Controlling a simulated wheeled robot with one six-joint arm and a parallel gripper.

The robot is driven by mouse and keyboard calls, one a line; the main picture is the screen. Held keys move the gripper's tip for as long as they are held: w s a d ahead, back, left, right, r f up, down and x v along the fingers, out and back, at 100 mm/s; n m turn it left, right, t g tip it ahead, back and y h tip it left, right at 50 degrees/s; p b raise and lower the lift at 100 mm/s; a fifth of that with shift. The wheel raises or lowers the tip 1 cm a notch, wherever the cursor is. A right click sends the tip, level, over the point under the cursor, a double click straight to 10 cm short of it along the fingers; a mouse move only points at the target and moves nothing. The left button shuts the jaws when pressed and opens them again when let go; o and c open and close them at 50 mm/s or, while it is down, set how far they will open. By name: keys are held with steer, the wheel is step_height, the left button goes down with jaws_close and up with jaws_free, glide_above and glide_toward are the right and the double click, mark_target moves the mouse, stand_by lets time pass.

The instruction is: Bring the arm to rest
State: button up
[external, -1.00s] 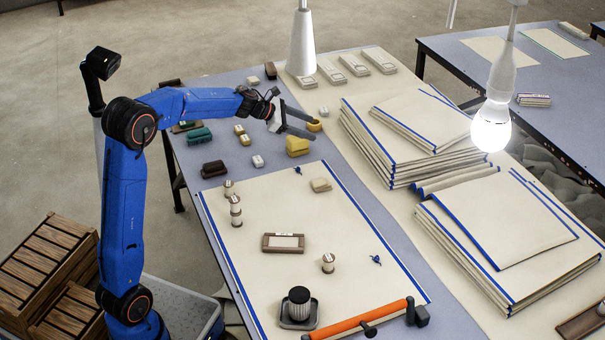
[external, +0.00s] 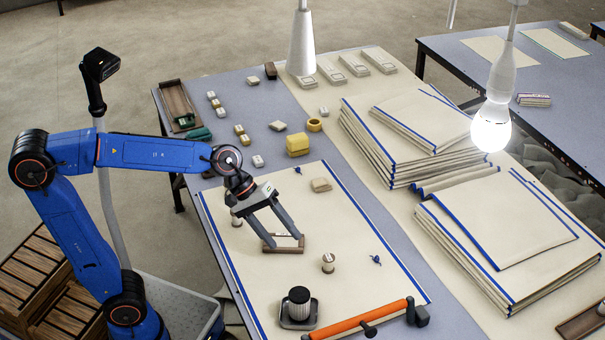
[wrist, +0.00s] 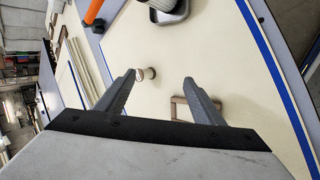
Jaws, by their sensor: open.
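My blue arm (external: 155,151) reaches in from the left, folded back at its elbow. My gripper (external: 284,240) points down over the blue-edged cream cloth (external: 350,255) on the table, close to a brown-framed block (external: 291,249). In the wrist view my gripper (wrist: 160,80) has its two fingers wide apart with nothing between them but cloth and a small spool (wrist: 146,73) beyond. The framed block (wrist: 205,108) shows behind the right finger. I cannot tell exactly how high the fingertips are above the cloth.
An orange-handled roller (external: 365,320) and a black-topped jar on a tray (external: 299,308) are at the cloth's near end. Stacks of folded cloth (external: 500,230) stand right. Lamps hang above. Small blocks and a yellow piece (external: 298,145) lie at the far left of the table.

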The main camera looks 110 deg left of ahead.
steer(key=s+d+f+m+g, duration=0.1)
steer(key=s+d+f+m, duration=0.1)
steer(key=s+d+m, duration=0.45)
steer(key=s+d+f+m+g, duration=0.1)
steer(key=s+d+m, duration=0.15)
steer(key=d, duration=0.65)
steer(key=s+d+f+m, duration=0.3)
steer(key=s+m, duration=0.1)
steer(key=s, duration=0.2)
steer(key=s+d+f+m+g, duration=0.1)
steer(key=s+d+f+m, duration=0.2)
steer(key=s+m, duration=0.2)
steer(key=shift+s+d+f+m+y, duration=0.2)
steer(key=shift+s+f+m+y, duration=0.1)
steer(key=shift+s, duration=0.9)
